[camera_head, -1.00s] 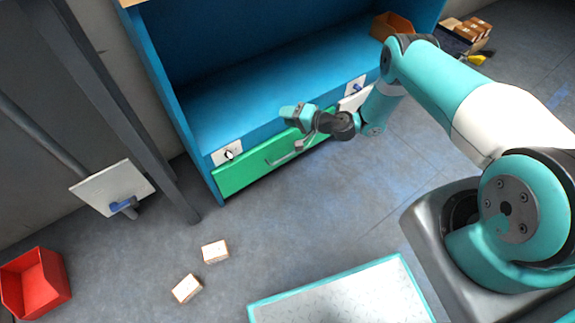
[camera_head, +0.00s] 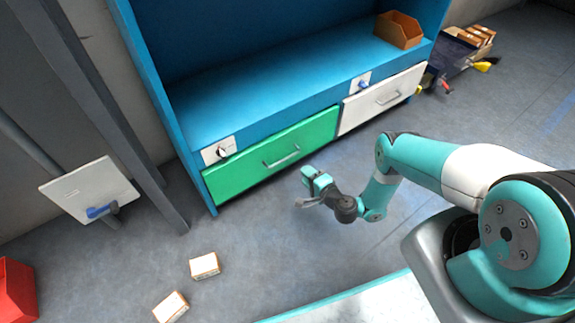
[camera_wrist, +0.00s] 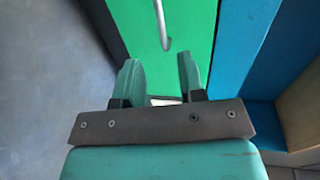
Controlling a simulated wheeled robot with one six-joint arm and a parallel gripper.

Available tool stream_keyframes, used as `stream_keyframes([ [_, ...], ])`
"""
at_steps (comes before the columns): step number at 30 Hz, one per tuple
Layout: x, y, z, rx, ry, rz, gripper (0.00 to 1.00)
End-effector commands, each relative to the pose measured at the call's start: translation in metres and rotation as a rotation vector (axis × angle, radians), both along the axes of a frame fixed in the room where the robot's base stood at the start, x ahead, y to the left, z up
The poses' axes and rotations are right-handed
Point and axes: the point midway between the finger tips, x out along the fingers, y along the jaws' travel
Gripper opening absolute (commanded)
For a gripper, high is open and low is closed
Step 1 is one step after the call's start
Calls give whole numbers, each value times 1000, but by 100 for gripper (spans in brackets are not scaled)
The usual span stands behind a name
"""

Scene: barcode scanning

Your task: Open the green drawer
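The green drawer (camera_head: 245,174) is in the lower left of the blue cabinet, its front looking flush with the cabinet in the head view. A thin metal bar handle (camera_head: 281,157) is on its front. My gripper (camera_head: 301,203) is in front of the drawer, below and right of the handle, apart from it. In the wrist view, my gripper (camera_wrist: 160,68) has its two teal fingers spread with nothing between them. The green front (camera_wrist: 190,25) lies ahead, and the handle's hooked end (camera_wrist: 166,43) shows beyond the fingertips, roughly in line with the gap.
A white drawer (camera_head: 370,108) is right of the green one. A dark knob (camera_head: 222,152) and a blue switch (camera_head: 362,86) sit on plates above. An orange bin (camera_head: 398,30) stands on the shelf. Two small boxes (camera_head: 205,266) lie on the floor. Floor before the drawer is clear.

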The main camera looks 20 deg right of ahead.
Motion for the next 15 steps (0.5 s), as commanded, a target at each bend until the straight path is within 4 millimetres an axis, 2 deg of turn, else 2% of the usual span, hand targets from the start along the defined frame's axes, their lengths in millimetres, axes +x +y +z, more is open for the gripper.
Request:
stream_keyframes([
  [1, 7, 3, -9, 0, -2, 2, 36],
  [7, 35, 13, -14, -1, -4, 4, 36],
  [15, 88, 30, -23, -3, -5, 3, 36],
])
